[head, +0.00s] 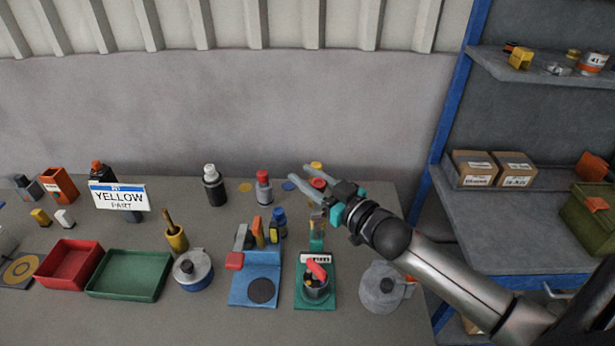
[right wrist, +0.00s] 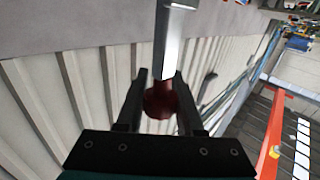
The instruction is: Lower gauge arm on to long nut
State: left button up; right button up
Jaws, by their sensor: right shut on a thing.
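My right gripper (head: 300,175) reaches in from the right above the back of the bench. Its fingers are closed around a red ball knob (head: 318,183). In the right wrist view the knob (right wrist: 160,102) sits between the fingers at the end of a bright metal bar (right wrist: 172,45), which looks like the gauge arm. Below the gripper stands a green fixture (head: 301,301) with an upright post (head: 317,243) and a dark round cup holding a red-topped piece (head: 316,268). I cannot make out the long nut for certain. My left gripper is out of view.
A blue fixture (head: 243,296) stands left of the green one, and a grey lidded pot (head: 380,292) right of it. Red (head: 52,283) and green (head: 100,291) trays lie left. Bottles line the back; a blue-framed shelf (head: 560,225) stands right. The bench's front middle is fairly clear.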

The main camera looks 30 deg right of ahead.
grip_shut()
dwell(0.8)
